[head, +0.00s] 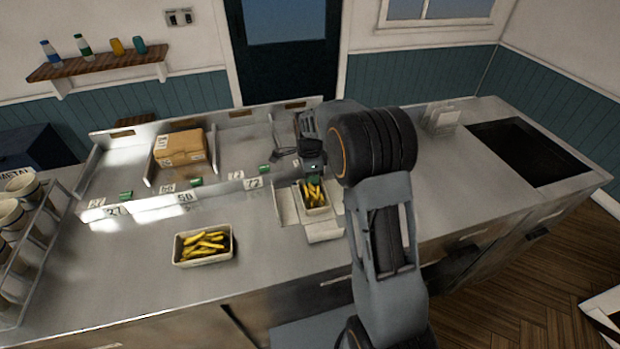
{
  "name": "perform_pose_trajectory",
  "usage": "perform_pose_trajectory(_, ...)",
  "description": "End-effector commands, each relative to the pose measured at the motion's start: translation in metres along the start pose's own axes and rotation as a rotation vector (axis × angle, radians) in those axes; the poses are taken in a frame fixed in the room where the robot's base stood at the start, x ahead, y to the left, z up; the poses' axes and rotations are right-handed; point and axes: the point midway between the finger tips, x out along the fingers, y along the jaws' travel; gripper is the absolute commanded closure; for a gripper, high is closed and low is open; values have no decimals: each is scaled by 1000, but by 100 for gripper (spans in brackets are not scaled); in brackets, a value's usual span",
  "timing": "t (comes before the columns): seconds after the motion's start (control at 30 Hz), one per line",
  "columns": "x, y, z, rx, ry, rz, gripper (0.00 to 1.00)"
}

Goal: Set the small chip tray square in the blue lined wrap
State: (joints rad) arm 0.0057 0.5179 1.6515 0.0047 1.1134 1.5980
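A small chip tray (316,210) with yellow chips sits on a pale paper wrap (287,207) on the steel counter. The wrap shows to the left of the tray and as a flap in front of it; I cannot make out blue or lines on it. My gripper (314,177) points down at the back end of the small tray, over or against it. Its fingers are dark and small here, so whether they grip the rim is unclear. A larger chip tray (205,259), also full of chips, stands apart at the front left.
Numbered bays with low dividers run along the back left; one holds a cardboard box (181,147). A cup rack (30,250) stands at the far left. A paper holder (440,119) and dark recess (528,151) are at the right. Counter between the trays is clear.

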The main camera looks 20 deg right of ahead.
Motion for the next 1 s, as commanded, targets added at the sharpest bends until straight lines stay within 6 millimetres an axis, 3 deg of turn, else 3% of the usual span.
perform_pose_trajectory(0.1,0,0,0,0,0,0,72)
perform_pose_trajectory(0.47,-9,0,0,0,0,-4,72)
perform_pose_trajectory(1.0,-102,0,0,0,0,-3,72)
